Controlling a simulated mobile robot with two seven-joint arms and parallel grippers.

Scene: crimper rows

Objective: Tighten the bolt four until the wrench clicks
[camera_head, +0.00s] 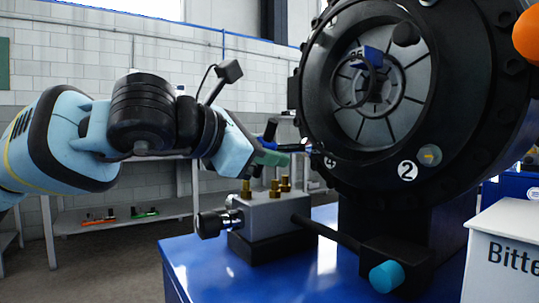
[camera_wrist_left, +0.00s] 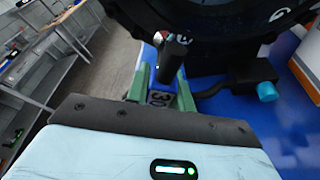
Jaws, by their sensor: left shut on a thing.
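My left gripper (camera_head: 272,155) with green fingers is at the left edge of the black round machine (camera_head: 340,185). It is shut on the wrench (camera_head: 290,147), whose dark end reaches toward the ring beside the number 4 label (camera_head: 330,162). In the left wrist view the green fingers (camera_wrist_left: 161,88) stand on either side of the black wrench part (camera_wrist_left: 175,48), close to the machine. The bolt itself is hidden or too small to make out, so I cannot tell whether the wrench sits on it. My right gripper is not in view.
Below the gripper, a grey block with brass fittings (camera_head: 270,212) stands on the blue table (camera_head: 215,265). A blue-capped part (camera_head: 386,276) sticks out below the machine. A white box (camera_head: 505,245) stands at right. An orange rounded thing (camera_head: 527,38) shows at upper right.

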